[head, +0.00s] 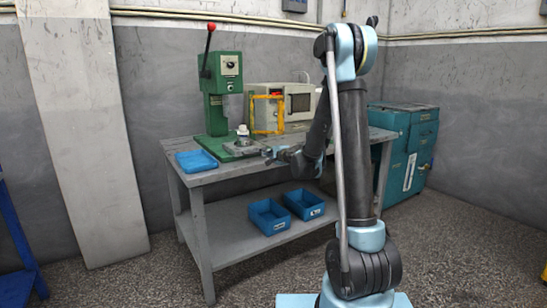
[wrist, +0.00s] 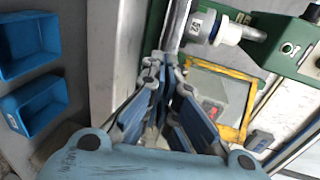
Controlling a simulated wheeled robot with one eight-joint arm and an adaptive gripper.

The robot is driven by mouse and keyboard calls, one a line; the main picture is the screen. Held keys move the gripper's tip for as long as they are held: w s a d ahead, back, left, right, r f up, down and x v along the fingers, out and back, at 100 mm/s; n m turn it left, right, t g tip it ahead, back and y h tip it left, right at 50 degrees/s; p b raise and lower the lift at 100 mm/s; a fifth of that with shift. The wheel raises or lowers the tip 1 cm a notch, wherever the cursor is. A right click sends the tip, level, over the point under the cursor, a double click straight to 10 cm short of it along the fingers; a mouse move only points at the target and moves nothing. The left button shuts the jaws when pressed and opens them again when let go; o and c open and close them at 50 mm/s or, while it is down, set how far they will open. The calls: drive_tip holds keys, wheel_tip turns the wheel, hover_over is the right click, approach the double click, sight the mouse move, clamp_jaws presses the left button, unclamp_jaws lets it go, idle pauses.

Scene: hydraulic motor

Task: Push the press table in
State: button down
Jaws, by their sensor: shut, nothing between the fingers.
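The green press (head: 222,95) stands on the grey workbench, with a red-knobbed lever at its upper left. At its foot, a small grey press table (head: 241,150) carries a white and metal part (head: 243,136). The wrist view shows the press table (wrist: 197,27) near the top, with the white part (wrist: 229,32) on it. My gripper (head: 268,156) is at the front of the bench, to the right of the press table. In the wrist view my gripper (wrist: 166,72) is shut and empty, close to the table's edge. I cannot tell whether they touch.
A yellow frame (head: 267,113) stands right of the press, before a beige box (head: 298,101). A blue tray (head: 196,160) lies at the bench's left. Two blue bins (head: 268,217) sit on the lower shelf. A teal cabinet (head: 408,145) stands to the right.

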drive_tip(key=shift+x, duration=1.25)
drive_tip(key=r+x, duration=0.1)
drive_tip(key=x, duration=0.5)
drive_tip(key=r+x, duration=0.1)
drive_tip(key=x, duration=0.4)
drive_tip(key=r+x, duration=0.2)
drive_tip(key=x, duration=0.4)
drive_tip(key=shift+x, duration=0.8)
drive_tip(key=shift+s+a, duration=0.1)
drive_tip(key=shift+s, duration=0.1)
